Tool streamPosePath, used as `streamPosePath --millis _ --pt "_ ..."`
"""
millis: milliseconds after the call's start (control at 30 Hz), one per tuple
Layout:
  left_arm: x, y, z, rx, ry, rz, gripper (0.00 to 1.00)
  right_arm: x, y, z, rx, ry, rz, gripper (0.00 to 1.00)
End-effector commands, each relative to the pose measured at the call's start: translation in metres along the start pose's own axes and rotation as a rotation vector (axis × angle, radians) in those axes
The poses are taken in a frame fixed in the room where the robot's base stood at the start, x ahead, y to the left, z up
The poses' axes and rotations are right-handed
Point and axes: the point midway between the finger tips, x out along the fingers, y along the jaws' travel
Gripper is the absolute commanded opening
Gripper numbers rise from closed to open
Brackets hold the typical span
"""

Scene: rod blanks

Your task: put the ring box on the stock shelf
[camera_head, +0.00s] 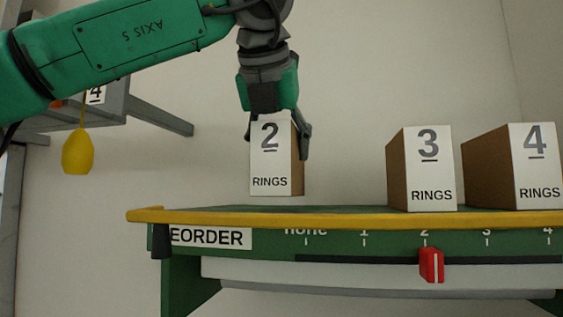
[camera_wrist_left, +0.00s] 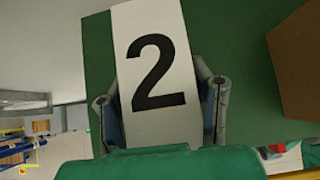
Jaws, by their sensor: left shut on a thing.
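The ring box with the label 2 RINGS (camera_head: 270,170) is upright, held by my left gripper (camera_head: 279,135) from above. Its base looks a little above or at the back of the green shelf (camera_head: 330,211); I cannot tell whether it touches. In the left wrist view the box's white face with the 2 (camera_wrist_left: 155,65) sits between the two fingers (camera_wrist_left: 163,110), with the green shelf surface (camera_wrist_left: 97,50) behind it. My right gripper is in neither view.
Boxes 3 RINGS (camera_head: 428,175) and 4 RINGS (camera_head: 530,170) stand on the shelf to the right. A yellow lip (camera_head: 350,219) runs along its front edge. A red slider (camera_head: 431,265) sits below, near mark 2. A yellow tag (camera_head: 78,152) hangs at left. The shelf's left end is clear.

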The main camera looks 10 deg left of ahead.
Motion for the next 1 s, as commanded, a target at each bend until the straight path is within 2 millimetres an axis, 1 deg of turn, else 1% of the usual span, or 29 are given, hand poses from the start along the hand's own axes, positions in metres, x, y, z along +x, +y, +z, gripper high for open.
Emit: streamPosePath --millis 100,200,433,467,500,533,867,967,1000 --pt "0.009 0.000 -0.009 0.002 0.000 -0.001 0.13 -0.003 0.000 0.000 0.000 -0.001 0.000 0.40" --pt "0.014 0.000 -0.012 0.000 0.000 -0.002 0.13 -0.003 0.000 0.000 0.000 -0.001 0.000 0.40" --pt "0.015 0.000 -0.012 -0.001 0.000 -0.001 0.13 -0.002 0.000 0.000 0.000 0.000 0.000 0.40" --pt "0.015 0.000 -0.013 0.000 0.001 -0.001 0.51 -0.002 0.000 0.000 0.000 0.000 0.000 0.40" --pt "0.015 0.000 -0.013 0.000 0.000 -0.001 0.65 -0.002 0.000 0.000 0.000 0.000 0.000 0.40" --pt "0.014 0.000 -0.013 0.000 0.000 -0.001 0.68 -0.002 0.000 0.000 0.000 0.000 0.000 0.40" --pt "0.013 0.000 -0.012 0.000 0.000 -0.001 0.68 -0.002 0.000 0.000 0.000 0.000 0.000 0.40" --pt "0.004 0.000 -0.012 0.000 -0.002 -0.001 0.68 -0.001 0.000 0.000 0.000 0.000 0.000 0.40" --pt "-0.002 0.000 -0.012 0.000 -0.003 0.000 0.68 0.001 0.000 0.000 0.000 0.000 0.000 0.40"
